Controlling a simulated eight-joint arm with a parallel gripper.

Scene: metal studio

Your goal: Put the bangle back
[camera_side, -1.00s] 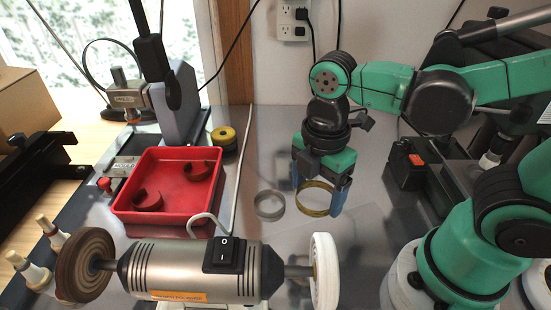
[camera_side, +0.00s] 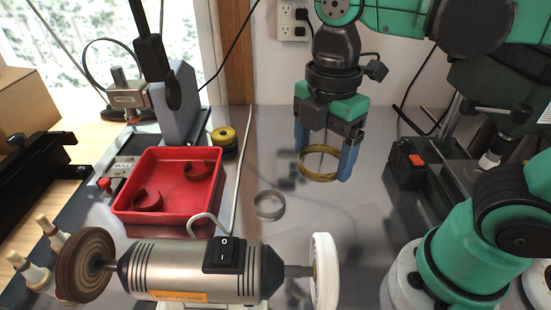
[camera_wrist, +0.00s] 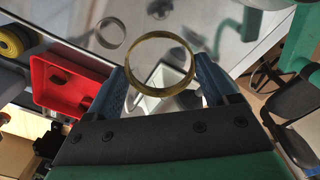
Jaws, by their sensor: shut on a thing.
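A gold bangle (camera_side: 320,176) is held between the blue fingers of my gripper (camera_side: 323,160). It is lifted above the metal bench. In the wrist view the gold bangle (camera_wrist: 161,89) sits between the two fingertips (camera_wrist: 160,88). A silver bangle (camera_side: 269,205) lies on the bench to the left of and nearer than my gripper; it also shows in the wrist view (camera_wrist: 111,32). A red tray (camera_side: 124,212) stands further left with two dark curved bands (camera_side: 148,201) inside it. A spot where the gold bangle belongs cannot be made out.
A polishing motor (camera_side: 195,272) with a brown wheel (camera_side: 84,265) and a white wheel (camera_side: 324,272) fills the front. A yellow and black spool (camera_side: 224,138) stands behind the tray. A black box with a red switch (camera_side: 407,165) stands at right. The bench beneath my gripper is clear.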

